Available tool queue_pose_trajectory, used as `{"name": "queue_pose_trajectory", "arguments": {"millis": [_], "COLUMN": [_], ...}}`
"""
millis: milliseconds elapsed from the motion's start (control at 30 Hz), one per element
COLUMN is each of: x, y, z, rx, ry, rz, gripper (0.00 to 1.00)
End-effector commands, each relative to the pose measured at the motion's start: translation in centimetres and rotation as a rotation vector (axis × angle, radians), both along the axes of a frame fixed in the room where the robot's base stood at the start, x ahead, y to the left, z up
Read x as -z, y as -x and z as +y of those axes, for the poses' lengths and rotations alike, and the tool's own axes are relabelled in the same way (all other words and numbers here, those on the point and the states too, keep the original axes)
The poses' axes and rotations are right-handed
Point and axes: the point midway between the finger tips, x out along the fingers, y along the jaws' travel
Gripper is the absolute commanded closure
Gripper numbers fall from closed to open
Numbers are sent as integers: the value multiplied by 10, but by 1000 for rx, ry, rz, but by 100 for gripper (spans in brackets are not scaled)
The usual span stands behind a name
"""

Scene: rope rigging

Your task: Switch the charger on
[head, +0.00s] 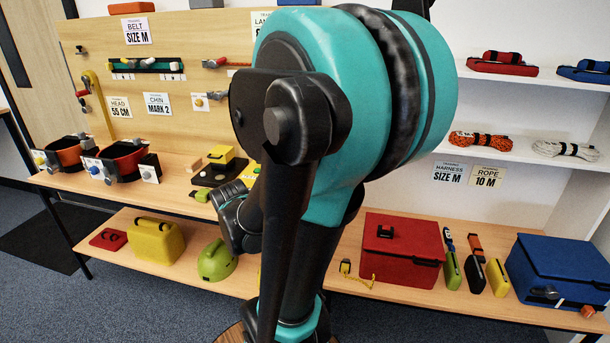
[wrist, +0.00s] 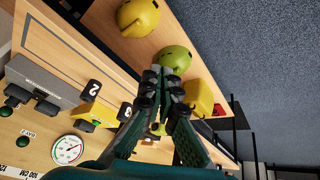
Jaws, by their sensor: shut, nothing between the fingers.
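A dark base with a yellow block on it (head: 222,158) sits on the upper shelf, left of my arm in the head view. It may be the charger, but no label on it is readable and I cannot make out a switch. In the wrist view, a yellow block (wrist: 97,114) with dark numbered cubes stands on the bench, left of my gripper; I cannot tell if it is the same unit. My gripper (wrist: 168,76) is shut and empty, its tips in front of a green helmet (wrist: 175,57). My arm hides part of the bench in the head view.
A grey box (wrist: 42,80) with dark knobs and a round gauge (wrist: 67,150) are at left in the wrist view. The lower shelf holds a yellow case (head: 155,241), a red box (head: 402,248) and a blue box (head: 560,270).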

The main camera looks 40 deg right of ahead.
Motion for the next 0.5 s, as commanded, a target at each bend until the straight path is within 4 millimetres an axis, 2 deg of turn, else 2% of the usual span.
{"name": "queue_pose_trajectory", "arguments": {"millis": [33,200,400,500], "x": [-8,-34,-62,-72], "y": [-21,-84,-146,-169], "z": [-23,-108,-212,-258], "rx": [47,197,330,375], "ry": [45,225,440,538], "rz": [-24,-123,-238,-287], "gripper": [100,100,100,100]}}
